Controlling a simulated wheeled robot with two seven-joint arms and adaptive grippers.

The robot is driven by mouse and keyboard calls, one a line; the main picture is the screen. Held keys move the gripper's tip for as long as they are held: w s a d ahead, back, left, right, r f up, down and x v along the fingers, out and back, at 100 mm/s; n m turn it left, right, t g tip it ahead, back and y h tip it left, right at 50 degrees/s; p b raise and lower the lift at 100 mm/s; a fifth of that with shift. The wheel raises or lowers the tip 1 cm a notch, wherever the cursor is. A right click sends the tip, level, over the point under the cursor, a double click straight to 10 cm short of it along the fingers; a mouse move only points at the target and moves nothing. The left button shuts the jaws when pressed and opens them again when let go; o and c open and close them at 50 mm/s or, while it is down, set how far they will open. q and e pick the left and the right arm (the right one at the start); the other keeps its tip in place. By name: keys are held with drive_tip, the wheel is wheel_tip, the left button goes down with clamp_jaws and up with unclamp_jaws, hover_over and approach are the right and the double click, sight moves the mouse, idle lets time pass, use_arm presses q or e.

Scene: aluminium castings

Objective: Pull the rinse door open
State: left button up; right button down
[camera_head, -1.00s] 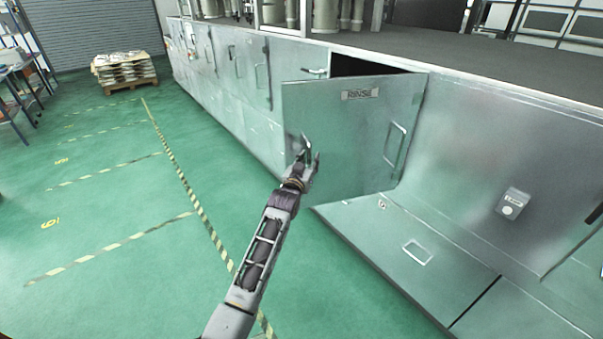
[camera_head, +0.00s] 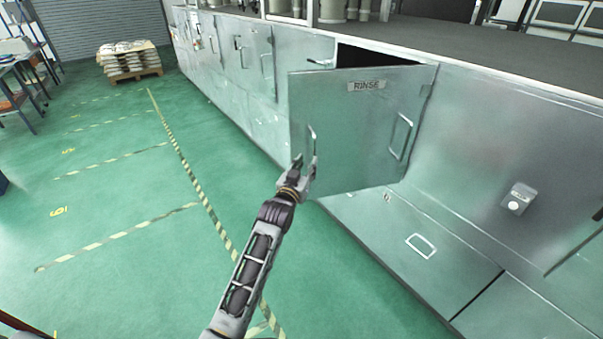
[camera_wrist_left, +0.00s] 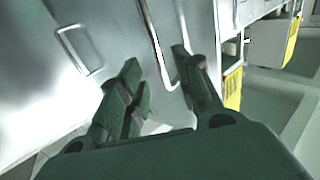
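The rinse door (camera_head: 350,125) is a grey metal panel labelled RINSE, standing partly open from the long cabinet front. A dark gap shows above its top edge. It has a bar handle near its left edge (camera_head: 312,138) and another near its right edge (camera_head: 401,135). My left gripper (camera_head: 305,165) is at the lower end of the left-edge handle. In the left wrist view, the fingers (camera_wrist_left: 160,85) stand apart, and the handle bar (camera_wrist_left: 158,45) runs down between them. Whether either finger touches it is unclear. My right gripper is not in view.
The cabinet row (camera_head: 225,65) continues to the back left with more handled doors. A sloped metal panel (camera_head: 423,245) with a handle lies right of the door's foot. The green floor (camera_head: 110,220) with striped lines is clear at left. A loaded pallet (camera_head: 130,62) stands far back.

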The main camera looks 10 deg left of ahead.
use_arm(q)
drive_tip(key=shift+s+a, duration=0.15)
drive_tip(key=shift+s, duration=0.8)
drive_tip(key=shift+s+a, duration=0.15)
drive_tip(key=shift+s, duration=0.75)
